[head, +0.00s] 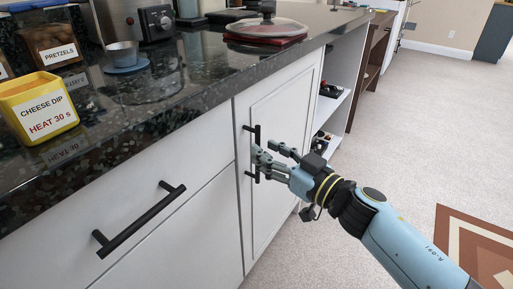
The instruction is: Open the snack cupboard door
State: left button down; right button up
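The white snack cupboard door (283,120) is a framed panel below the dark counter, and it looks closed. Its black vertical bar handle (249,128) is on the door's left side. My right gripper (265,150) is at this handle, reaching in from the lower right. Its two fingers show a gap between them and look open. One finger overlaps the middle of the handle in the picture and hides part of it. I cannot tell whether it touches the bar. My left gripper is not in view.
A white drawer front with a black handle (140,221) is left of the door. The speckled counter (190,85) holds a yellow cheese dip tub (38,108), a pretzel jar (50,38), a metal cup (123,54) and a lidded pan (266,28). Open shelves (335,98) stand right of the door. Carpet (420,110) is clear.

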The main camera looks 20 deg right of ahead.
jog(key=x, duration=0.3)
jog(key=shift+w+a, duration=0.1)
jog(key=shift+w, duration=0.2)
grip_shut()
dwell(0.3)
